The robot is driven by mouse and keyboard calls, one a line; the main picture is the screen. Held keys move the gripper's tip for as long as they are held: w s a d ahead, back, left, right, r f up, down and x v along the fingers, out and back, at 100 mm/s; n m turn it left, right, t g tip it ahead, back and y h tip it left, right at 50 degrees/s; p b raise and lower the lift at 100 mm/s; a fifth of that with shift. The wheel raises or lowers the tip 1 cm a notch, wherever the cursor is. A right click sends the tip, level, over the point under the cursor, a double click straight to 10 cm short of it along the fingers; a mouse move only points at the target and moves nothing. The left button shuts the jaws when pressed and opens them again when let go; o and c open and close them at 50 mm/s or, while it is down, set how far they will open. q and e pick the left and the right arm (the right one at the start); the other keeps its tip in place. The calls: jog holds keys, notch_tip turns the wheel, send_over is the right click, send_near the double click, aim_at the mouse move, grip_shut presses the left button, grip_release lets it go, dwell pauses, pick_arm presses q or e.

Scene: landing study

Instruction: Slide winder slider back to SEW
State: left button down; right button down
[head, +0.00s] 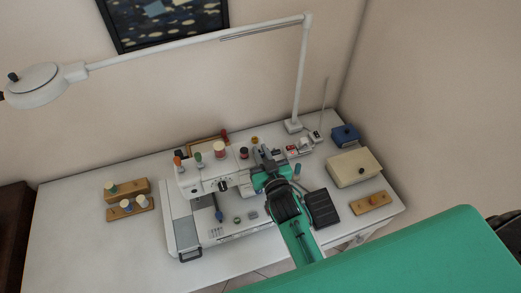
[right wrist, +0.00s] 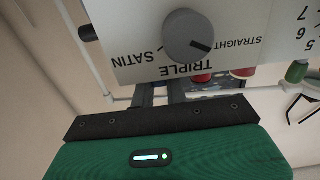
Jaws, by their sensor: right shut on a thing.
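The white sewing machine (head: 180,228) stands on the table, with spools and small parts along its top. My right gripper (head: 263,153) reaches over the right end of the machine top. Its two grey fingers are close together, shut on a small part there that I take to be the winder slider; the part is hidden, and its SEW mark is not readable. In the right wrist view, the fingers (right wrist: 160,93) pass behind the machine's panel (right wrist: 130,45), so the tips are hidden. A grey stitch dial (right wrist: 188,35) is on that panel. My left gripper is not in view.
A wooden spool rack (head: 128,203) stands left of the machine. Right of it are a dark pedal (head: 321,208), a cream box (head: 352,168), a blue box (head: 345,135) and a wooden block (head: 371,203). A lamp arm (head: 200,40) spans above. The table's left part is clear.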

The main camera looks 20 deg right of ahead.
jog(key=c, duration=1.7)
grip_release()
jog(key=shift+s+d+b, duration=0.15)
jog(key=shift+s+b, duration=1.05)
jog(key=shift+s, duration=2.3)
jog(key=shift+s+d+b, duration=0.1)
jog(key=shift+s+b, duration=1.1)
jog(key=shift+s, duration=2.25)
